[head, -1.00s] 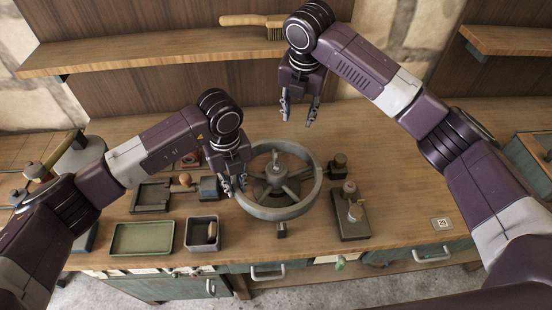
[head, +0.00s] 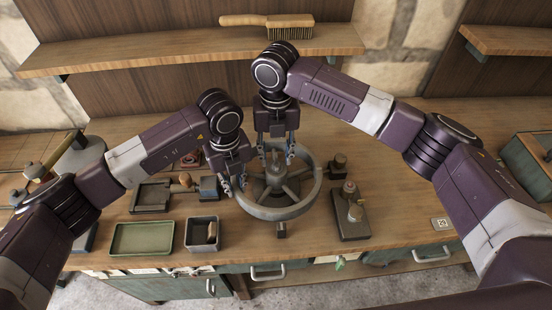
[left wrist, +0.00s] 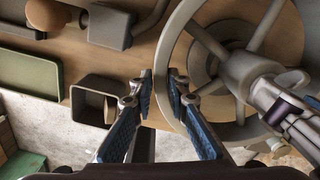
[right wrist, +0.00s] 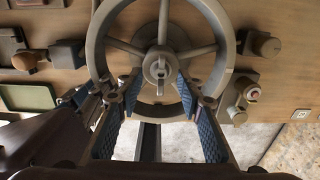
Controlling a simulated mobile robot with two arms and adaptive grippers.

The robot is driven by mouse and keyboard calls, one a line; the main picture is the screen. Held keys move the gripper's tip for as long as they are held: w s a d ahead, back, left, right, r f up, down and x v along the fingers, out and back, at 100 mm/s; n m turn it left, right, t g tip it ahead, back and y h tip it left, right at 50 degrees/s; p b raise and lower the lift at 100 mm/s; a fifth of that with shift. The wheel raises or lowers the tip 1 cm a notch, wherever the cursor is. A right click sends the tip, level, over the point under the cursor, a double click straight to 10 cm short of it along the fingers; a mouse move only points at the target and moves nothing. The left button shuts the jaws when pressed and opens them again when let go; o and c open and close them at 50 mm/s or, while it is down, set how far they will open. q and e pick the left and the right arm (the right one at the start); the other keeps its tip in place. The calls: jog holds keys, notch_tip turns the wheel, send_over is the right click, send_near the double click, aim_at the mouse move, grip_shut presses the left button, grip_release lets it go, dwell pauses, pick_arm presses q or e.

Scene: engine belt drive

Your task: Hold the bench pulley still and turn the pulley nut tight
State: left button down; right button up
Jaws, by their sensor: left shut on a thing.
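The bench pulley (head: 283,213) is a grey spoked wheel lying flat on the workbench; it also shows in the right wrist view (right wrist: 224,40). My left gripper (head: 234,187) is shut on the left side of its rim, and the left wrist view shows the fingers (left wrist: 161,78) on either side of the rim wall. The pulley nut (right wrist: 158,70) appears as a pale metal piece at the hub in the right wrist view. My right gripper (head: 275,158) is open, pointing down above the hub, its fingers (right wrist: 157,92) apart on both sides of the nut without visible contact.
A green tray (head: 142,238) and a grey bin (head: 202,233) lie left of the pulley. A dark block with a knobbed part (head: 351,210) stands to its right. A brush (head: 266,22) lies on the shelf behind. The bench further right is mostly clear.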

pick_arm(q)
jog(key=shift+d, duration=0.15)
pick_arm(e)
jog(key=shift+f, duration=1)
grip_shut()
